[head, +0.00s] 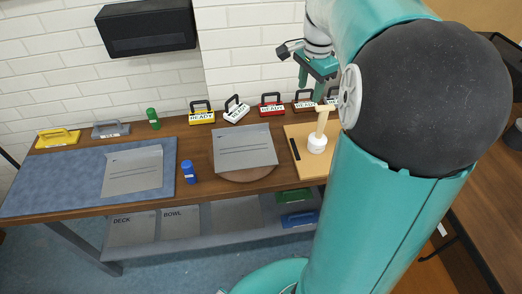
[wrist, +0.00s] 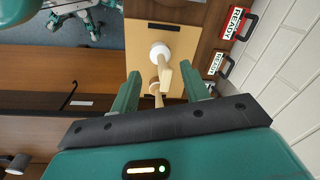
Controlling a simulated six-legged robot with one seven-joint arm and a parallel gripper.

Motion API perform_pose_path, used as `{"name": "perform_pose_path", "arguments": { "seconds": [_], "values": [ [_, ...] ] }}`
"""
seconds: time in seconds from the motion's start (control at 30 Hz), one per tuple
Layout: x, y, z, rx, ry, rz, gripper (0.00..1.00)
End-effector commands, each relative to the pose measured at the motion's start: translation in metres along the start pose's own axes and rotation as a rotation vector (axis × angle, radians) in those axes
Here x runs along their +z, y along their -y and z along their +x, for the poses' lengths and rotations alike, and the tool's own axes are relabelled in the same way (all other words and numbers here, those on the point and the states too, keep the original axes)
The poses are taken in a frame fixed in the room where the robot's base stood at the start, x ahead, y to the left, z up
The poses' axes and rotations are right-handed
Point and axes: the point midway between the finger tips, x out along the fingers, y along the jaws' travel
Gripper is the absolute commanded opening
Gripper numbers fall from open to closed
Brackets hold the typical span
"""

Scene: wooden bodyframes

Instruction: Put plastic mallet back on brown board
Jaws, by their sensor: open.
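A pale wooden T-shaped piece with a white round end, likely the mallet (head: 321,124), stands upright over the tan-brown board (head: 304,167), white end down. In the wrist view, the mallet (wrist: 159,53) shows its white end on the board (wrist: 138,45), with the wooden part coming toward the camera. My gripper (head: 311,85) is open above and behind the mallet. In the wrist view, the wooden part appears between the fingers of my gripper (wrist: 160,82). I cannot tell whether they touch it. My arm hides the board's right side in the head view.
A black strip (head: 295,149) lies on the board's left part. Several READY-labelled boxes, including a red one (head: 272,105), line the wall.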

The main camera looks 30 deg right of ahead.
Motion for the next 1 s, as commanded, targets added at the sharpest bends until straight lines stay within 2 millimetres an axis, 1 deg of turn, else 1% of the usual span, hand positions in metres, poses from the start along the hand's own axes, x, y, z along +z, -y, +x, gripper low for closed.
{"name": "perform_pose_path", "arguments": {
  "seconds": [0.03, 0.2, 0.33, 0.4, 0.5, 0.6, 0.7, 0.83, 1.0],
  "values": [
    [0.026, -0.005, -0.012, -0.03, -0.014, -0.107, 0.46],
    [0.097, -0.029, -0.032, -0.114, -0.063, -0.463, 0.46],
    [0.144, -0.055, -0.04, -0.175, -0.11, -0.733, 0.46],
    [0.168, -0.07, -0.04, -0.207, -0.139, -0.878, 0.46],
    [0.198, -0.094, -0.038, -0.252, -0.186, -1.081, 0.46],
    [0.221, -0.116, -0.032, -0.292, -0.234, -1.261, 0.46],
    [0.235, -0.132, -0.026, -0.319, -0.271, -1.389, 0.46],
    [0.243, -0.14, -0.022, -0.335, -0.297, -1.468, 0.46],
    [0.243, -0.141, -0.021, -0.335, -0.299, -1.478, 0.46]
  ]
}}
